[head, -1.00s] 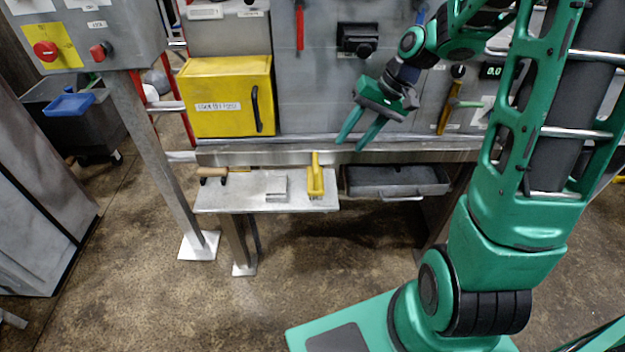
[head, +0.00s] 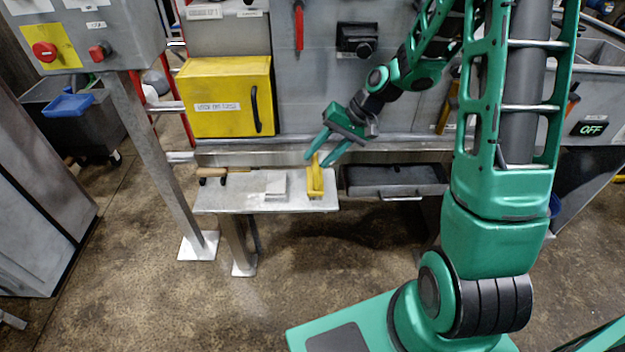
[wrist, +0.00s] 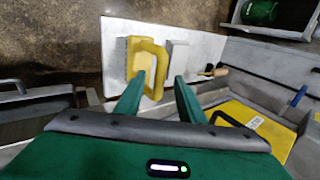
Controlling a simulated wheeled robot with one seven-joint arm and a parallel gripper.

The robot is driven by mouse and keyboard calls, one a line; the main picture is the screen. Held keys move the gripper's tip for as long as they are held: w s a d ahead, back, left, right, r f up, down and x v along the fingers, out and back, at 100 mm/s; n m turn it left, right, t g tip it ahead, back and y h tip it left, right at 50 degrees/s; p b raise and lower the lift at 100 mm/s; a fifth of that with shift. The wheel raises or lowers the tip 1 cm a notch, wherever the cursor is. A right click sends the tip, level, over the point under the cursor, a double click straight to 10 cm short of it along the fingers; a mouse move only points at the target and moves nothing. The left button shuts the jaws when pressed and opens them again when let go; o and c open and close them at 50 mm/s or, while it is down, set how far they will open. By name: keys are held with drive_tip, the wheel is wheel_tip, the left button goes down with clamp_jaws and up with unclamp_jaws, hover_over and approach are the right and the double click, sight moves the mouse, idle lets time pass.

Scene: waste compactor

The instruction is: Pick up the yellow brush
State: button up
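The yellow brush (head: 315,181) lies near the right end of a small metal shelf (head: 240,205), its handle end toward the back. My gripper (head: 321,160) is open and empty, just above and behind the brush, with its fingers pointing down and left. In the wrist view the brush (wrist: 145,68) shows a looped yellow handle on the white shelf (wrist: 195,38). My two green fingers (wrist: 157,88) are apart, and the brush is ahead of them, nearer the left finger. I see no contact with it.
A grey block (head: 275,187) and a wooden-handled tool (head: 222,171) lie on the shelf left of the brush. A yellow cabinet (head: 227,97) stands behind. A dark metal drawer (head: 394,181) is right of the shelf. The floor in front is free.

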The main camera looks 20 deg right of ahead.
sight(317, 160)
drive_tip(key=shift+x, duration=1.5)
clamp_jaws()
drive_tip(key=shift+r, duration=0.1)
wheel_tip(317, 160, up, 4)
drive_tip(key=shift+d+r, duration=0.1)
drive_tip(key=s+a+r, duration=0.5)
drive_tip(key=s+r, duration=0.1)
drive_tip(key=s, duration=0.4)
drive_tip(key=shift+s+a+r, duration=0.2)
drive_tip(key=shift+s+r, duration=0.05)
